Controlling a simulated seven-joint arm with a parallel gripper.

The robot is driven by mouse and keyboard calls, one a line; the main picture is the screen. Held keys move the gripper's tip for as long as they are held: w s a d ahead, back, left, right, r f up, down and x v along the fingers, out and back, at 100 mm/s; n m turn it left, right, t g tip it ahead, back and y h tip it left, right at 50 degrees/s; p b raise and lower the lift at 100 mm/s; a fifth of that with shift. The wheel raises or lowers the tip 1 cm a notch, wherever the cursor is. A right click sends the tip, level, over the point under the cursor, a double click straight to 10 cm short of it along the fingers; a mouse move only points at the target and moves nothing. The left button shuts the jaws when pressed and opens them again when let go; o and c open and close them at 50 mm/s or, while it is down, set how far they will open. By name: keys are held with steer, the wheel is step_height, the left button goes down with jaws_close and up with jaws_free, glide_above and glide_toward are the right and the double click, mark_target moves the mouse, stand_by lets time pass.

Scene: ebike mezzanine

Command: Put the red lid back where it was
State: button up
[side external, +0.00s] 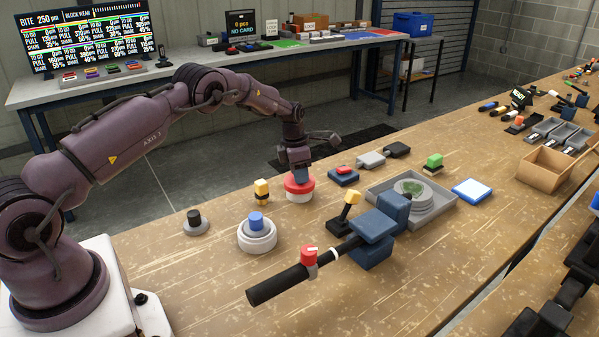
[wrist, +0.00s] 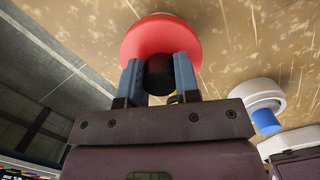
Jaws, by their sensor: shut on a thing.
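The red lid (side external: 299,184) is a round disc at the near-middle of the wooden bench, over a white round base (side external: 299,197). Whether it rests fully on that base I cannot tell. My gripper (side external: 300,174) points down from above the lid. In the wrist view the red lid (wrist: 135,42) has a dark knob (wrist: 159,74), and my gripper (wrist: 158,78) has its two blue fingers shut on either side of that knob. A little of the white base shows past the lid's far edge.
A white round container with a blue knob (side external: 257,237) stands close in front. A yellow-topped piece (side external: 262,192), a dark-knobbed disc (side external: 195,222) and a red-buttoned blue block (side external: 343,176) stand around. A clamp with a black handle (side external: 280,285) and a grey tray (side external: 448,213) lie right.

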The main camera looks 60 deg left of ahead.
steer(key=shift+f, duration=0.6)
steer(key=o, duration=0.9)
